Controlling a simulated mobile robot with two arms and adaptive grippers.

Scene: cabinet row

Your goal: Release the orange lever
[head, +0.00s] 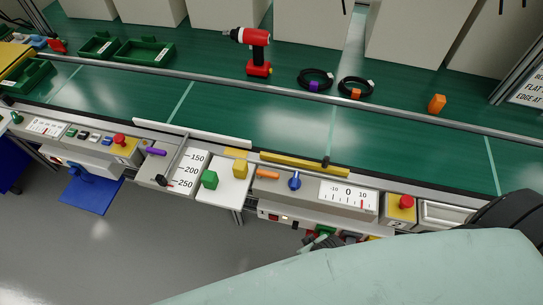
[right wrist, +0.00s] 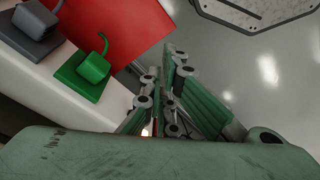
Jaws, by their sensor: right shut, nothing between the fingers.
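My left gripper is in neither view.
A green hooked part (right wrist: 92,67) and a grey one (right wrist: 39,33) stand on a white surface left of the right gripper, near a red panel (right wrist: 125,25). Right of the lever are a dial (head: 348,195) and a red button (head: 406,202). Green and yellow blocks stand left.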

